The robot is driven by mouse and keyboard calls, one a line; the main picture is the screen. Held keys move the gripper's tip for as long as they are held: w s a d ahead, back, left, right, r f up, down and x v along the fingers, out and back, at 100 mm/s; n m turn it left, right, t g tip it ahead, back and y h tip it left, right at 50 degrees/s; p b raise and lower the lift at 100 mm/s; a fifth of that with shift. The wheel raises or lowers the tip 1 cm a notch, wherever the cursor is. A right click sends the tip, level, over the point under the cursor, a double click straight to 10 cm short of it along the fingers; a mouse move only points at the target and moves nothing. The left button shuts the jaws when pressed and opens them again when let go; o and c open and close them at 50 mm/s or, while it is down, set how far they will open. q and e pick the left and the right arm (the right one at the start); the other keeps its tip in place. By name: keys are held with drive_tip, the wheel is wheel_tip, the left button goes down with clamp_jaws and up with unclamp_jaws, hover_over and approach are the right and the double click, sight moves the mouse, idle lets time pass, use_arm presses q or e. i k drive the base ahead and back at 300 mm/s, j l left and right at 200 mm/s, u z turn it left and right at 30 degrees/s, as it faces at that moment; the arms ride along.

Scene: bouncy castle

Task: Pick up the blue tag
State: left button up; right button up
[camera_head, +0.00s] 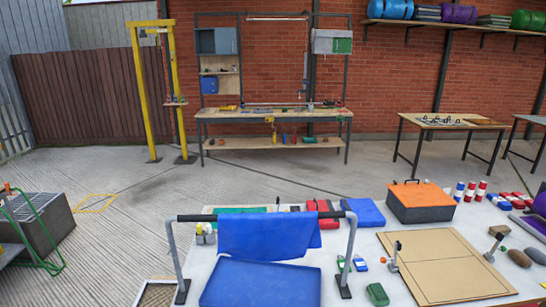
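Neither of my grippers is in view in the head view. No single object can be picked out for sure as the blue tag. A small blue and green piece (360,263) lies on the near grey table (350,238), beside another small piece (341,263); both are too small to make out. Larger blue things are also on this table: a blue sheet (268,236) hung over a dark bar, a blue mat (260,285) below it, and a blue pad (363,213) behind it.
A grey stand (352,245) holds the bar. An orange-topped box (419,199), a brown board (440,264), a small green block (377,294) and red, white and blue cylinders (470,191) crowd the table's right side. A workbench (270,115) stands far behind, with open floor between.

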sight(359, 264)
drive_tip(key=i+l+u, duration=0.1)
drive_tip(key=l, duration=0.25)
drive_tip(key=i+l+u, duration=0.1)
drive_tip(key=i+l, duration=0.15)
drive_tip(key=l, duration=0.15)
drive_tip(key=i+l, duration=0.2)
drive_tip(key=l, duration=0.2)
drive_tip(key=i+l+u, duration=0.15)
drive_tip(key=l, duration=0.25)
drive_tip(key=i+l+u, duration=0.1)
drive_tip(key=l, duration=0.3)
drive_tip(key=i+l+u, duration=0.1)
drive_tip(key=l, duration=0.35)
drive_tip(key=i, duration=0.05)
